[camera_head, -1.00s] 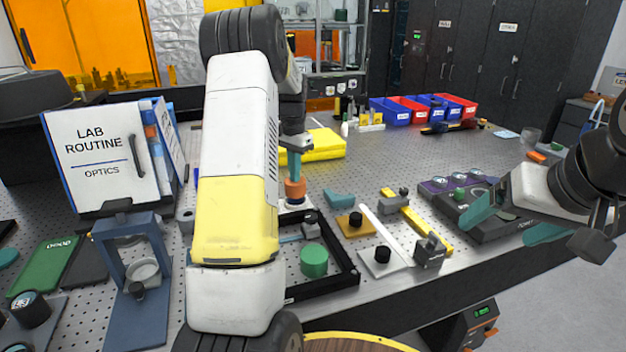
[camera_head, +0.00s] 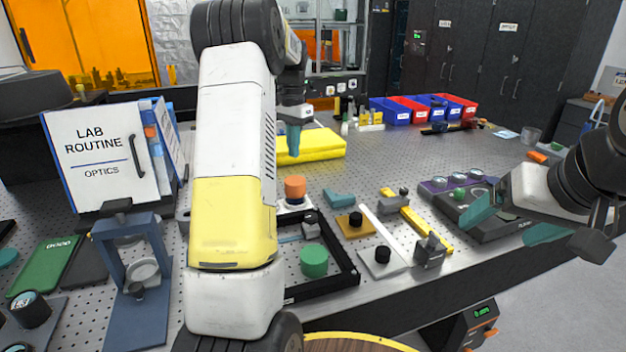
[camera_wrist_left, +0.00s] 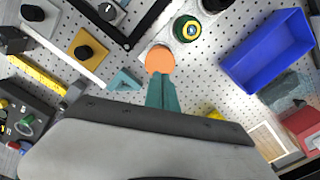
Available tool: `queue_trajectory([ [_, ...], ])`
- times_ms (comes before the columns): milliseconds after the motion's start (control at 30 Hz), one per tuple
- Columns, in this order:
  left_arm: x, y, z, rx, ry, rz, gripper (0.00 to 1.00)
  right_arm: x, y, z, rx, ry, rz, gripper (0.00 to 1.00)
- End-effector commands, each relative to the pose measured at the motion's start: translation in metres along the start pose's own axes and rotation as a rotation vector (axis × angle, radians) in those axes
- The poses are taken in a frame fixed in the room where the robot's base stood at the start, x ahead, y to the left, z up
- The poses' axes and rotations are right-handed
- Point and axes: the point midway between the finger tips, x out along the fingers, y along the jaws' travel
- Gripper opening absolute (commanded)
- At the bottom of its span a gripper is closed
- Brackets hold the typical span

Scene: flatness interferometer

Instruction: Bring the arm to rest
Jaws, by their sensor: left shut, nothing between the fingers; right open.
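My left arm comes in from the left of the head view, its white and yellow link covering part of the bench. My left gripper (camera_head: 293,138) is shut and empty, its teal fingers pointing down above the perforated bench top. In the left wrist view its shut fingertips (camera_wrist_left: 162,92) overlap the edge of an orange cylinder (camera_wrist_left: 160,60). In the head view the orange cylinder (camera_head: 295,187) stands on a white base, below and apart from the fingers. My right gripper (camera_head: 512,222) is open and empty at the right, over the bench's front edge.
A black-framed tray (camera_head: 347,279) holds a green knob (camera_head: 314,261). A blue fixture (camera_head: 128,280) and a lab routine binder (camera_head: 100,155) stand left. A yellow block (camera_head: 318,147) lies behind; red and blue bins (camera_head: 400,117) stand farther back. Small mounts sit between tray and right gripper.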

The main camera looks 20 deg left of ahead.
Motion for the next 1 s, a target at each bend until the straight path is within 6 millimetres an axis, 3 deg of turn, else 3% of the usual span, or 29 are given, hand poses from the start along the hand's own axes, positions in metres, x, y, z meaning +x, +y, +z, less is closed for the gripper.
queue_trajectory([
  [333,-0.001,0.001,0.0,-0.001,0.002,-0.001,0.0,0.0,0.0,0.0,0.0,0.0,0.0,0.84],
  [467,-0.014,0.011,0.005,-0.012,0.027,-0.004,0.0,0.0,0.0,0.0,0.0,0.0,0.0,0.84],
  [567,-0.035,0.032,0.016,-0.036,0.072,-0.01,0.0,0.0,0.0,0.0,0.0,0.0,0.0,0.84],
  [800,-0.082,0.102,0.062,-0.117,0.214,-0.01,0.0,0.0,0.0,0.0,0.0,0.0,0.0,0.84],
  [1000,-0.099,0.16,0.109,-0.183,0.33,0.001,0.0,0.0,0.0,0.0,0.0,0.0,0.0,0.84],
])
